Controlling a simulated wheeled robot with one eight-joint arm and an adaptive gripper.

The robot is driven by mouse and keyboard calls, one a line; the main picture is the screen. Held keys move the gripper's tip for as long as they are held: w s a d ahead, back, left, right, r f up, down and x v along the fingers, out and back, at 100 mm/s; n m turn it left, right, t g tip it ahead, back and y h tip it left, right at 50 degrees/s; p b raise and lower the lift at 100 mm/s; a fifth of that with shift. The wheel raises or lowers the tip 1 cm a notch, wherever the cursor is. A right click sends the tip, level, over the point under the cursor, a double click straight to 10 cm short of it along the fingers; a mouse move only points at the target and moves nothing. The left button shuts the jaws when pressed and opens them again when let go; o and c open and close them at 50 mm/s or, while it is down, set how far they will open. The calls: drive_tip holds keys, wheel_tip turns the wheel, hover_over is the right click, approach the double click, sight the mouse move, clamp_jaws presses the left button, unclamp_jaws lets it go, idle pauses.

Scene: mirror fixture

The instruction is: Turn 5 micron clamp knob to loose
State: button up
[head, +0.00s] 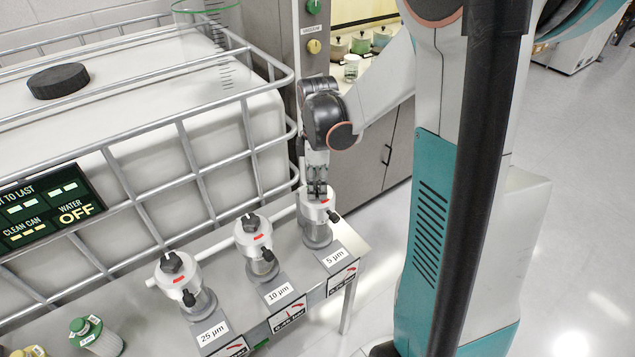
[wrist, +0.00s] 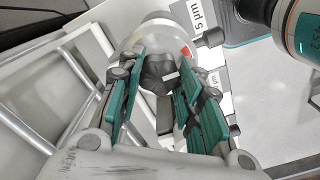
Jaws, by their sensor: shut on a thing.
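The 5 micron filter housing (head: 316,207) is the rightmost of three on the metal shelf, with a "5 µm" label (head: 335,257) in front of it. Its white lid carries a red mark and a black side handle. My gripper (head: 318,187) points down onto the top of this housing and covers its clamp knob in the head view. In the wrist view the dark lobed clamp knob (wrist: 158,72) lies between the teal finger pads of my gripper (wrist: 157,95), which is shut on it. The knob's underside is hidden.
The 10 µm housing (head: 253,240) and 25 µm housing (head: 179,280) stand to the left, each with a black top knob. A caged white tank (head: 120,130) is behind them. A grey panel (head: 313,60) with green and yellow buttons rises behind my gripper.

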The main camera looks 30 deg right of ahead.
sight(317, 185)
idle(0.5)
drive_tip(key=o, duration=1.1)
drive_tip(key=shift+c, duration=0.2)
wheel_tip(317, 185, up, 12)
